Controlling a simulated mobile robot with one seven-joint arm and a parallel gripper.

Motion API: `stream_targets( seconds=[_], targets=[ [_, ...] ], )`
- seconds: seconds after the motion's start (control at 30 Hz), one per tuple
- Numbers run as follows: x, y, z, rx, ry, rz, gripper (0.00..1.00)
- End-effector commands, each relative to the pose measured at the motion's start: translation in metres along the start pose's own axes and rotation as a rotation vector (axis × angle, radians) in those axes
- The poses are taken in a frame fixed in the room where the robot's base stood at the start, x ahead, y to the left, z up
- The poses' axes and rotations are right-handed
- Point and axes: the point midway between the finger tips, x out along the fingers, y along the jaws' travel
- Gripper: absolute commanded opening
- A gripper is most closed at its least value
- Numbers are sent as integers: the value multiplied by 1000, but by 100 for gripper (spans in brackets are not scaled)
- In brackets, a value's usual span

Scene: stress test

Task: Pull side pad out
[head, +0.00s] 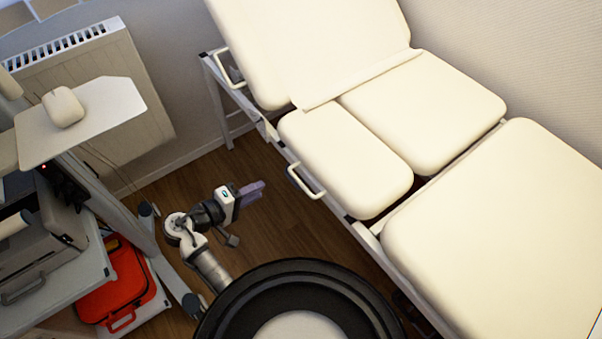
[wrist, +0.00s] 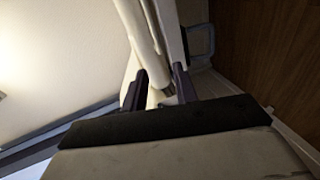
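The side pad (head: 345,163) is a cream cushion on the near side of the treatment bed, beside another cream cushion (head: 425,112). A pale loop handle (head: 306,181) stands at its outer edge. My gripper (head: 258,188) is left of this handle in the head view, over the floor and apart from the bed, with its fingers pointing toward the bed. In the wrist view my gripper (wrist: 159,90) shows two dark fingers spread apart, with no object clearly held. Pale bed parts show beyond them, and a greyish loop (wrist: 200,40) lies to their upper right.
A second loop handle (head: 230,70) is further up the bed's side. A trolley (head: 85,215) with a white shelf and a red case (head: 115,285) stands at the left. A radiator (head: 95,80) is on the wall. Wooden floor (head: 270,230) is clear between trolley and bed.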

Motion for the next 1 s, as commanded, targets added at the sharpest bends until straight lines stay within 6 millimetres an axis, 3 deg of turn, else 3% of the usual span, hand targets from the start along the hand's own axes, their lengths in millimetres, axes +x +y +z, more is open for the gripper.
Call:
stream_targets(
  seconds=[0.1,0.27,0.8,1.0],
  targets=[
    [-6,-5,20,-52,-62,61,29],
    [3,-5,26,-63,-80,78,29],
    [107,5,33,-59,-77,75,29],
    [127,5,34,-59,-75,75,29]
  ],
)
